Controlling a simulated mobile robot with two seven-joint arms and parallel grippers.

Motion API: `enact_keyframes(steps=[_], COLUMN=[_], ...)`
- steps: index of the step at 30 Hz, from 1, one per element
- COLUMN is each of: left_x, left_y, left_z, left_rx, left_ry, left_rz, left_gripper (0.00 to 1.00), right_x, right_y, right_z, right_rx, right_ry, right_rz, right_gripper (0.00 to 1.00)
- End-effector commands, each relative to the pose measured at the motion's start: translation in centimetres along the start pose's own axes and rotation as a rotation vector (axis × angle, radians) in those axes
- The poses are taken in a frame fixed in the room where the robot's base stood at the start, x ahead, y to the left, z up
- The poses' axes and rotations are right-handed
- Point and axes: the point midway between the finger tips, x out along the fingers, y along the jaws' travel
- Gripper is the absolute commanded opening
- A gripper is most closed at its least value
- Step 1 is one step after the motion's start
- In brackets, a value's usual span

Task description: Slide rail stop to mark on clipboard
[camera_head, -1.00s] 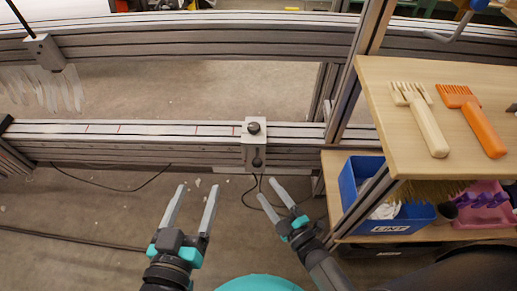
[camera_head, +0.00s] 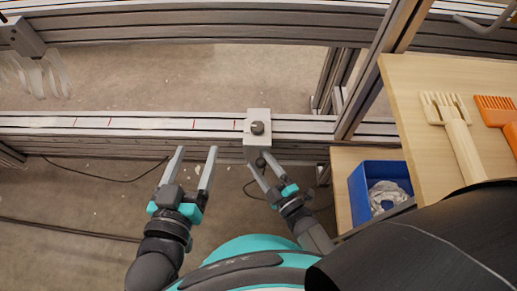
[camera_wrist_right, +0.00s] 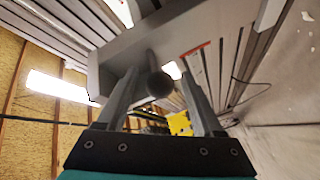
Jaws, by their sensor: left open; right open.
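The rail stop (camera_head: 251,139) is a grey metal block with a dark bolt (camera_head: 257,128) on top and a knob on its front. It sits over the near rail (camera_head: 150,134), just right of a red mark (camera_head: 235,125). My right gripper (camera_head: 261,165) is open at the block's lower front. In the right wrist view its fingers stand either side of the dark knob (camera_wrist_right: 158,84), with no clear grip on it. My left gripper (camera_head: 196,154) is open and empty, left of the stop and in front of the rail. I cannot make out a clipboard.
Several red marks show along the rail's pale strip (camera_head: 150,123). At the right, a wooden shelf (camera_head: 410,75) carries a pale comb (camera_head: 455,130) and an orange one (camera_head: 495,108), above a blue bin (camera_head: 365,185). A post (camera_head: 375,75) rises right of the stop.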

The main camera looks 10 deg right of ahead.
Motion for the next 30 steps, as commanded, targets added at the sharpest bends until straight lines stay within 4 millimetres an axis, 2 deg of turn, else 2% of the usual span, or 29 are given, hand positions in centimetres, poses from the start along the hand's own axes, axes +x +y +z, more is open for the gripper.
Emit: enact_keyframes(steps=[9,27,30], left_x=[0.03,0.01,-0.01], left_y=[-0.05,-0.05,-0.04], left_z=[0.03,0.01,0.04], left_rx=[0.001,0.001,0.000], left_ry=[-0.004,-0.003,-0.003], left_rz=[-0.001,-0.001,-0.001], left_gripper=[0.73,0.73,0.73], right_x=[-0.06,-0.03,-0.02], right_y=[-0.15,-0.12,-0.12], right_z=[-0.12,-0.09,-0.09], right_rx=[0.000,0.000,0.000], right_ry=[-0.001,-0.001,-0.001], right_rz=[-0.001,-0.001,-0.001], right_gripper=[0.67,0.00,0.00])
